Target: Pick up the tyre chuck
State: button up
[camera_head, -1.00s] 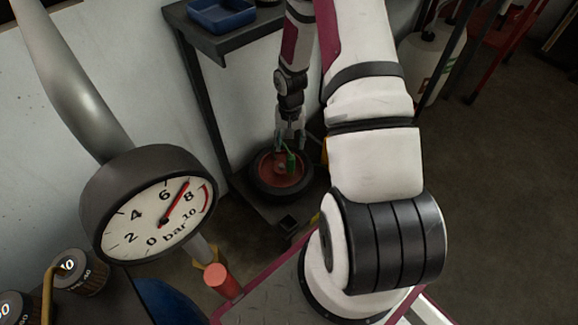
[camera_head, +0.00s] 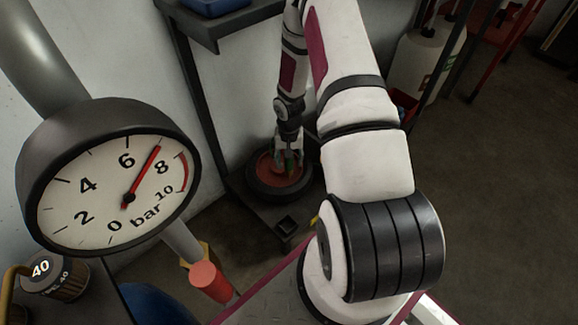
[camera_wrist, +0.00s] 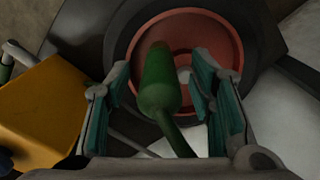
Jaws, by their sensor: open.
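The tyre chuck appears to be the green-handled thing (camera_wrist: 160,85) in the wrist view, with a thin green stem or hose running toward the bottom. It lies over a red wheel rim (camera_wrist: 212,36) with a dark tyre. My gripper (camera_wrist: 162,95) is open, with one teal-padded finger on each side of the green handle and visible gaps to it. In the head view my gripper (camera_head: 287,158) is low over the wheel, and the green piece (camera_head: 289,166) shows small between the fingers. The chuck's far end is hard to make out.
The tyre (camera_head: 262,190) rests on a dark low shelf (camera_head: 262,218) by the wall. A yellow block (camera_wrist: 40,105) lies left in the wrist view. A large pressure gauge (camera_head: 110,190) stands near left. A blue tray (camera_head: 215,7) is on the shelf above. Floor at right is clear.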

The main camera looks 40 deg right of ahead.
grip_shut()
jog(key=shift+r, duration=0.1)
